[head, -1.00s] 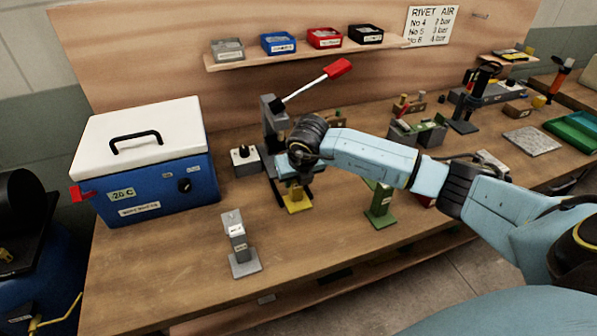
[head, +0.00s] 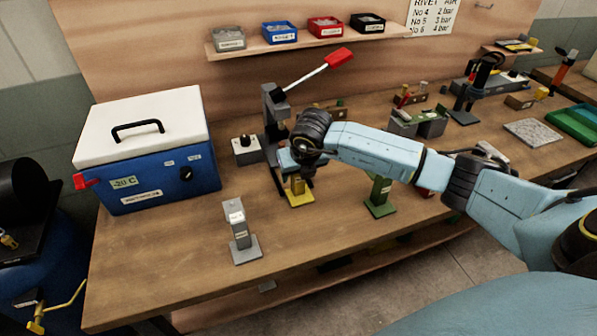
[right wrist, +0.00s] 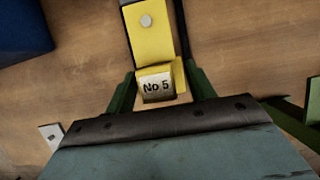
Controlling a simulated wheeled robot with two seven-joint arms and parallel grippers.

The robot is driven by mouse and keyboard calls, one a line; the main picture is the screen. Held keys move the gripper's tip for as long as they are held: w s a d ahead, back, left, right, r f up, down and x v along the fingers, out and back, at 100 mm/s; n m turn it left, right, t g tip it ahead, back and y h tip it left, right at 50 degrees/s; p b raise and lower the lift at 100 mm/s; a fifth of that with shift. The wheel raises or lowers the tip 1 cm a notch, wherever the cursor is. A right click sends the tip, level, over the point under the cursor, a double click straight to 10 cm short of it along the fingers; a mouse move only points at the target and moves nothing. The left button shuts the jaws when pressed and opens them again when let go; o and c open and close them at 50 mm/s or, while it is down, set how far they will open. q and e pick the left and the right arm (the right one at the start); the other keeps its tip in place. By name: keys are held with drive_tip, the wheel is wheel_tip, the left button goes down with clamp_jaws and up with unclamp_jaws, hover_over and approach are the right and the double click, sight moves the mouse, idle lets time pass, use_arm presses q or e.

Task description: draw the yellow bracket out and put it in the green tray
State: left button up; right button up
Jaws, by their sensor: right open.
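The yellow bracket (head: 299,198) stands at the foot of the grey lever press with a red handle (head: 272,115). In the right wrist view the bracket (right wrist: 152,35) carries a "No 5" label. My right gripper (right wrist: 160,82) is open, with one dark green finger on each side of the labelled upright, seemingly very close to it; I cannot tell whether they touch. In the head view my right wrist hides the bracket's top. The green tray (head: 562,124) lies at the far right of the bench. My left gripper is not in view.
A grey bracket (head: 240,238) stands at the front left and a green bracket (head: 379,197) right of the yellow one. A blue cool box (head: 160,185) is at the left. A grey slab (head: 532,132) and several tools stand towards the tray.

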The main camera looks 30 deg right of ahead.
drive_tip(key=v, duration=1.3)
drive_tip(key=shift+r, duration=0.25)
